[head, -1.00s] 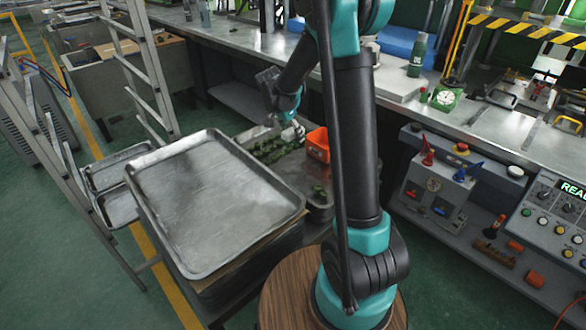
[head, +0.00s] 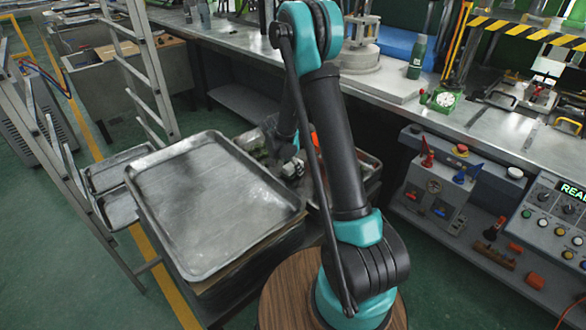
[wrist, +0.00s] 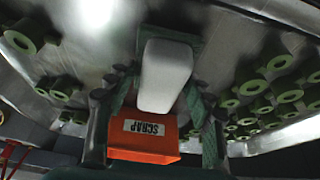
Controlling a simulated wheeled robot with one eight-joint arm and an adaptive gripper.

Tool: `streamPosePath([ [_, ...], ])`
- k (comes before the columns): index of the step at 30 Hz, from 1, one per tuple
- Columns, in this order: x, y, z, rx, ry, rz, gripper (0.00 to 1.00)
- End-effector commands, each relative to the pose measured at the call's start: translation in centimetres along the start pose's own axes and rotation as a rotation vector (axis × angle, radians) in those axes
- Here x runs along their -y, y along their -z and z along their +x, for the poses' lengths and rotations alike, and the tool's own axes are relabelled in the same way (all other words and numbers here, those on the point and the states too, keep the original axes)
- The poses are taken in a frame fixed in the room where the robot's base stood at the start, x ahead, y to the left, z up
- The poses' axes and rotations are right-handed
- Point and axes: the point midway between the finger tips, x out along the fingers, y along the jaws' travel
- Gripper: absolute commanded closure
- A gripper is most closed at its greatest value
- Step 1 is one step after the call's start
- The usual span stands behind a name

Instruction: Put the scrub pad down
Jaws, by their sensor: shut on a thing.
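The scrub pad (wrist: 166,75), a pale white block with what looks like a green layer at its far end, is between the two fingers of my gripper (wrist: 160,82) in the wrist view. The gripper is shut on it. In the head view my gripper (head: 290,167) is low beside the large tray's right edge, and my arm hides much of it. I cannot make out the pad there, nor tell whether it touches the surface below.
An orange scrap bin (wrist: 145,141) is close to the fingers in the wrist view. Several green ring-ended pieces (wrist: 278,62) lie on a metal surface on both sides. A large, empty metal tray (head: 205,225) lies left of my arm.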

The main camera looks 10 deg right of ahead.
Motion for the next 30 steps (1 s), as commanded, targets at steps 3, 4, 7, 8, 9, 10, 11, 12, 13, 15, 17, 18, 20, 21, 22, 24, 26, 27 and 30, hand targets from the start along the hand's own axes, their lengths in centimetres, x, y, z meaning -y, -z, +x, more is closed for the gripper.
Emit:
streamPosePath([
  [3, -0.05, -0.23, 0.51, 0.000, 0.000, 0.000, 0.84],
  [4, -0.05, -0.23, 0.50, 0.000, 0.000, 0.000, 0.84],
  [7, -0.05, -0.21, 0.47, 0.000, 0.000, 0.000, 0.84],
  [8, -0.05, -0.21, 0.47, 0.000, 0.000, 0.000, 0.84],
  [9, -0.04, -0.22, 0.50, 0.000, 0.000, 0.000, 0.84],
  [10, -0.04, -0.24, 0.55, 0.000, 0.000, 0.000, 0.84],
  [11, -0.03, -0.27, 0.62, 0.000, 0.000, 0.000, 0.84],
  [12, -0.02, -0.31, 0.73, 0.000, 0.000, 0.000, 0.84],
  [13, -0.02, -0.30, 0.69, 0.000, 0.000, 0.000, 0.44],
  [15, -0.03, -0.29, 0.68, 0.000, 0.000, 0.000, 0.35],
  [17, -0.03, -0.29, 0.67, 0.000, 0.000, 0.000, 0.28],
  [18, -0.03, -0.29, 0.67, 0.000, 0.000, 0.000, 0.27],
  [20, -0.03, -0.29, 0.67, 0.000, 0.000, 0.000, 0.27],
  [21, -0.03, -0.29, 0.67, 0.000, 0.000, 0.000, 0.27],
  [22, -0.03, -0.29, 0.66, 0.000, 0.000, 0.000, 0.27],
  [24, -0.03, -0.29, 0.66, 0.000, 0.000, 0.000, 0.27],
  [26, -0.03, -0.27, 0.63, 0.000, 0.000, 0.000, 0.27],
  [27, -0.03, -0.24, 0.54, 0.000, 0.000, 0.000, 0.27],
  [30, -0.01, -0.20, -0.05, 0.000, 0.000, -0.001, 0.27],
])
